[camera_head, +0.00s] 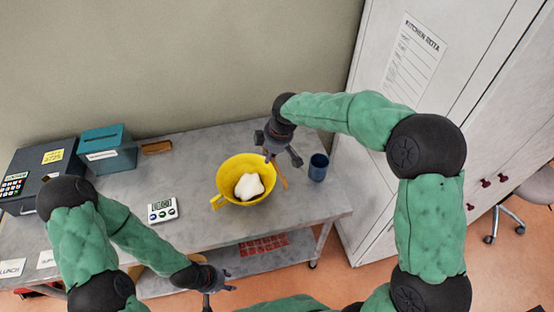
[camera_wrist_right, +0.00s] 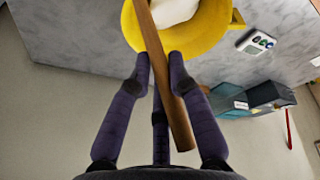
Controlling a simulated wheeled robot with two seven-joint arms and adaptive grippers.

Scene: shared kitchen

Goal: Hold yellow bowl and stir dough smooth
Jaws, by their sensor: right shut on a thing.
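The yellow bowl (camera_head: 223,181) stands on the grey table with a white lump of dough (camera_head: 249,187) in it. Its handle points to the front left. The bowl (camera_wrist_right: 205,42) and dough (camera_wrist_right: 174,10) also show at the top of the right wrist view. My right gripper (camera_head: 281,160) is at the bowl's back right rim, shut on a wooden stick-like utensil (camera_head: 283,180). The utensil (camera_wrist_right: 166,75) crosses in front of the bowl in the wrist view; its far end is out of frame. My left gripper (camera_head: 222,282) is open and empty, in front of the table edge, apart from the bowl.
A dark blue cup (camera_head: 318,168) stands right of the bowl. A white timer (camera_head: 162,210) lies to the left. A teal box (camera_head: 107,150), a dark keypad box (camera_head: 40,172) and a brown block (camera_head: 156,147) are at the back left. White cabinets (camera_head: 375,150) stand at the right.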

